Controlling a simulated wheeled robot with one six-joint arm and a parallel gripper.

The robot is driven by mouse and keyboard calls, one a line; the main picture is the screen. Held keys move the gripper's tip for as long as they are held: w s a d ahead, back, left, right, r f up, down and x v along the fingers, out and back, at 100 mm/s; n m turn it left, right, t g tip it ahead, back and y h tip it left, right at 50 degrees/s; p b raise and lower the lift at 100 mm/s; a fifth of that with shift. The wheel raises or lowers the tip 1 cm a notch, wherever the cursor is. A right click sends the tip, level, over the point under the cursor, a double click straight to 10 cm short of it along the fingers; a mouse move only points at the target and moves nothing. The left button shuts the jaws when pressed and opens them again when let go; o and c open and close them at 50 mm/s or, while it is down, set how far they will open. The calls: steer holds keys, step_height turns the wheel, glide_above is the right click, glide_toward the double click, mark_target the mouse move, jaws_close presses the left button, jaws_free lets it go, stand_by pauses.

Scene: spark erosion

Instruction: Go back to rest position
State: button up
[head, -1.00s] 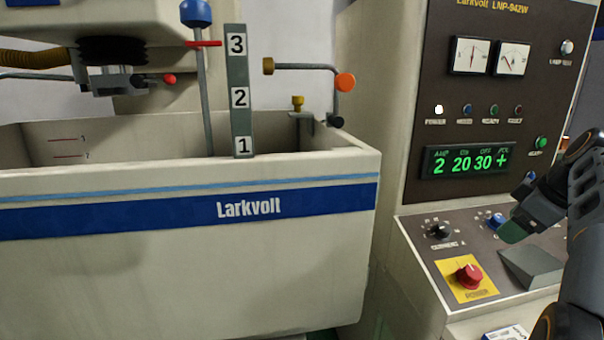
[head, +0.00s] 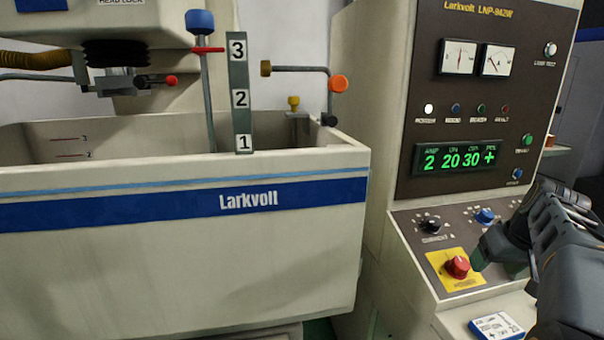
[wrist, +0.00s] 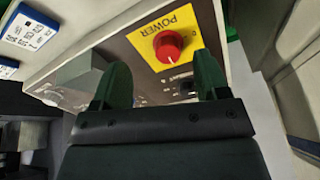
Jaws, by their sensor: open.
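My gripper (wrist: 160,88) is open and empty in the wrist view, with its two green fingers apart. The red power knob (wrist: 168,45) on its yellow plate shows beyond and between the fingertips; the fingers appear clear of it. In the head view my gripper (head: 482,258) is at the lower right, over the sloping control panel, just right of the red knob (head: 457,267). The fingers are partly hidden there by my wrist.
The Larkvolt tank (head: 150,260) fills the left. The upright control cabinet (head: 470,110) with gauges and a lit display (head: 458,159) stands behind my gripper. A small labelled block (head: 496,328) lies on the ledge below the panel. Floor shows between tank and cabinet.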

steer(key=s+a+f+p, duration=0.1)
steer(key=s+a+f, duration=0.2)
steer(key=a, duration=0.5)
steer(key=s+a+f+n+p, duration=0.1)
steer(key=s+a+f, duration=0.2)
steer(key=a, duration=0.5)
steer(key=s+a+f+p, duration=0.1)
steer(key=s+a+f, duration=0.2)
steer(key=s+a, duration=0.2)
steer(key=shift+a+f+n+g, duration=0.3)
steer(key=shift+a+n, duration=0.1)
steer(key=shift+a, duration=1.5)
steer(key=shift+w, duration=0.1)
